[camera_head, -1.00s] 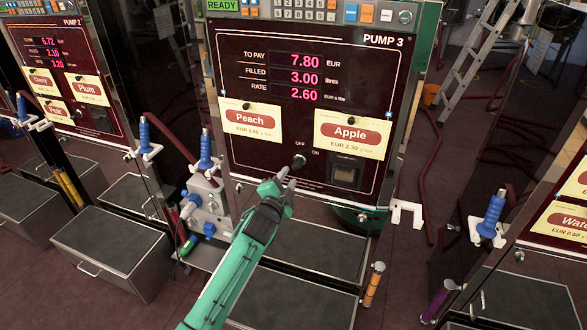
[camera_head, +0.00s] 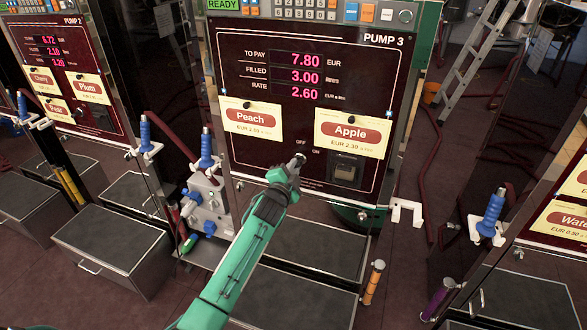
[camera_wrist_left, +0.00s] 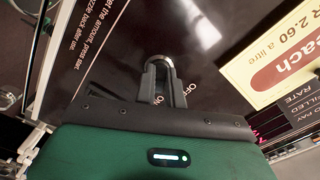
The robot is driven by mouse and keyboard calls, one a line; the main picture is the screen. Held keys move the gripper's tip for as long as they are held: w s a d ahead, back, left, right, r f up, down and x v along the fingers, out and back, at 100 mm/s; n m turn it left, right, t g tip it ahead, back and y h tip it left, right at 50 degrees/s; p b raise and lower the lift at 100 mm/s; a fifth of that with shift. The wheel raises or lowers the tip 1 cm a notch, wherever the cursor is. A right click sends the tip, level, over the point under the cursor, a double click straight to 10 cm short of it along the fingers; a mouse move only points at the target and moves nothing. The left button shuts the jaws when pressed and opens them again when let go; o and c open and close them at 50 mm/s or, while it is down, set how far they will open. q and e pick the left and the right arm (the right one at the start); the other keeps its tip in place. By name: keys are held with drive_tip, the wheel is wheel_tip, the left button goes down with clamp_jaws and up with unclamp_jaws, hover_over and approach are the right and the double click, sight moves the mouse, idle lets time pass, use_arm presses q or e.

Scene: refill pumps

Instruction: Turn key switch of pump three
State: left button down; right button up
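The key switch of pump three sits low on the dark panel (camera_head: 235,165), by the OFF and ON marks. In the head view my left gripper (camera_head: 298,161) reaches up to it from below and covers it. The key's position is hidden. My right gripper is not in view.
Pump three's display (camera_head: 300,78) reads 7.80, 3.00 and 2.60. Peach (camera_head: 252,121) and Apple (camera_head: 350,133) labels flank the panel above the switch. A small dark square fitting (camera_head: 346,171) is right of the gripper. Blue-handled nozzles (camera_head: 206,147) hang at the left.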

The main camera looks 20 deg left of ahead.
use_arm(q)
drive_tip(key=shift+n, duration=0.3)
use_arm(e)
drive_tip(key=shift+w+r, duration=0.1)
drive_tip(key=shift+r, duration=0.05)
use_arm(q)
drive_tip(key=shift+d+f+n+p, duration=0.15)
drive_tip(key=shift+n+p, duration=0.7)
drive_tip(key=shift+n, duration=2.05)
drive_tip(key=shift+d+f+n+p, duration=0.15)
drive_tip(key=shift+n+p, duration=0.65)
drive_tip(key=shift+n, duration=2.1)
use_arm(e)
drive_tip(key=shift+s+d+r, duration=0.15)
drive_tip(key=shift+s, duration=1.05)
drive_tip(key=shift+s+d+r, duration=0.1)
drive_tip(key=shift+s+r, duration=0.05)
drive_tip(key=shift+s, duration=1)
use_arm(q)
drive_tip(key=c, duration=1.5)
unclamp_jaws()
drive_tip(key=shift+r, duration=0.1)
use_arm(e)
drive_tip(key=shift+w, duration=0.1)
